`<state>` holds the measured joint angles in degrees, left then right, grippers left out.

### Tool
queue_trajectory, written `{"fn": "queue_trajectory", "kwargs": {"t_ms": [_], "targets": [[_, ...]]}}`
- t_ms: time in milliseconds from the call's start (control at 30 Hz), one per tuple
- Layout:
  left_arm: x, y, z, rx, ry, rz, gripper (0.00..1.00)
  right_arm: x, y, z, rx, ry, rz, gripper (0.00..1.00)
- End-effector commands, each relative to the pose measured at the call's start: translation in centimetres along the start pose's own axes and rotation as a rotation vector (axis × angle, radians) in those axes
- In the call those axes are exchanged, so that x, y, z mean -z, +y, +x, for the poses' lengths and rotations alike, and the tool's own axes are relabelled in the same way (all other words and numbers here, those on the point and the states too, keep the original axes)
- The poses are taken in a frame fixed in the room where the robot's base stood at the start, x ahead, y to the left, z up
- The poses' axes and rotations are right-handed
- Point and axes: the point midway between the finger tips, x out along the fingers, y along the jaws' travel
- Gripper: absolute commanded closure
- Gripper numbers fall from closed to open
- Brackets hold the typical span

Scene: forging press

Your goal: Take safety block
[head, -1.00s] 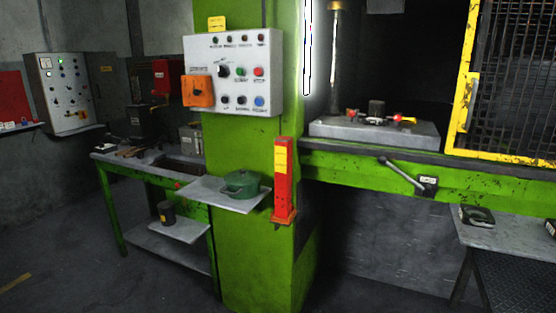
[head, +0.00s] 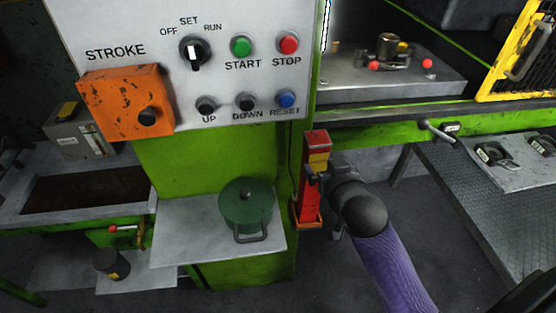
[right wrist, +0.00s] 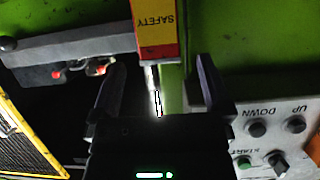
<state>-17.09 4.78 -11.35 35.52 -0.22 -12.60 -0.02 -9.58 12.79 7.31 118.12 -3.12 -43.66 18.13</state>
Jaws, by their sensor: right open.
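The safety block (head: 317,143) is a red upright bar with a yellow label, standing in a red holder (head: 306,217) on the side of the green press column. In the right wrist view its yellow face (right wrist: 155,22) reads SAFETY upside down, and its red end lies lower. My right gripper (head: 313,178) is at the block from the right in the head view, partly covering its middle. In the right wrist view the open fingers (right wrist: 160,85) stand apart, with the block ahead of the gap. Contact cannot be told. My left gripper is not in view.
The control panel (head: 220,60) with buttons and an orange box (head: 125,103) is above left. A shelf (head: 180,235) with a green pot (head: 245,204) is left of the block. The press bed (head: 390,90) is behind, and a side table (head: 510,170) at right.

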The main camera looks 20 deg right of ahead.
Motion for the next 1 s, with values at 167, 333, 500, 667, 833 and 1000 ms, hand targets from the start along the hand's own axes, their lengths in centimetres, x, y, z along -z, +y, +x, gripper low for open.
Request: {"fn": "queue_trajectory", "kwargs": {"t_ms": [167, 333, 500, 667, 833, 1000], "targets": [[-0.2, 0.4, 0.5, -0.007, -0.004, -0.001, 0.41, 0.4, 0.1, 2.6, -0.002, 0.01, 0.003, 0.0], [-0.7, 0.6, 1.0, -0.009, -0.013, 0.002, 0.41, 0.4, 0.0, 5.3, -0.001, 0.008, 0.002, 0.0], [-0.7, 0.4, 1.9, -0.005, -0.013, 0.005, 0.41, 0.3, 0.0, 8.7, -0.001, 0.008, 0.001, 0.0], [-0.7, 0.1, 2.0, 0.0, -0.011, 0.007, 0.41, 0.5, -0.1, 9.8, 0.0, 0.007, 0.0, 0.0], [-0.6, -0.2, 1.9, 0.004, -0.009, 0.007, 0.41, 0.5, -0.1, 9.8, 0.0, 0.007, 0.001, 0.04], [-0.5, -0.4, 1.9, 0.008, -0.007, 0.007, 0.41, 0.5, -0.1, 9.8, 0.0, 0.007, 0.001, 0.4]]}}
